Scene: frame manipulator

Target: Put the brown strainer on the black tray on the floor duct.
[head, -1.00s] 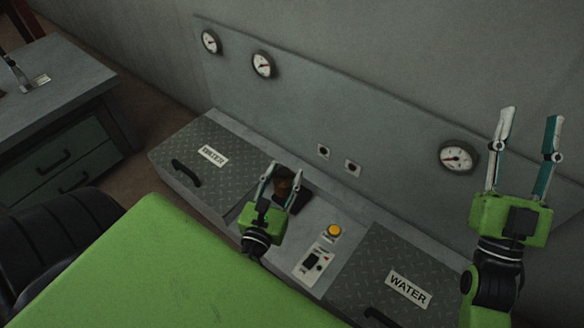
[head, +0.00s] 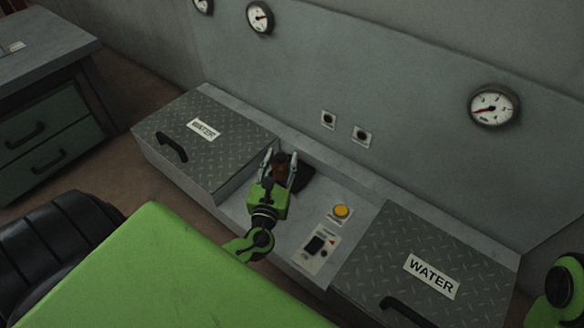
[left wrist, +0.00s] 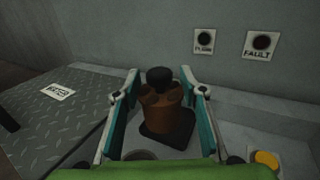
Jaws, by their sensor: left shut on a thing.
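The brown strainer (head: 279,171) is a dark reddish-brown cylinder with a black knob on top. It stands upright between the fingers of my left gripper (head: 280,168), which is shut on it. In the left wrist view the strainer (left wrist: 161,110) is over the near part of the black tray (left wrist: 170,136); I cannot tell whether it touches the tray. In the head view the tray (head: 304,181) shows as a dark patch behind and right of the gripper. My right gripper is out of view; only part of its arm shows at the right edge.
Treadplate boxes labelled WATER stand left (head: 230,150) and right (head: 375,270) of the recess. A yellow button (head: 341,211) and a switch panel (head: 316,247) are right of the gripper. The grey wall (head: 400,80) with gauges rises behind. My green body is in front.

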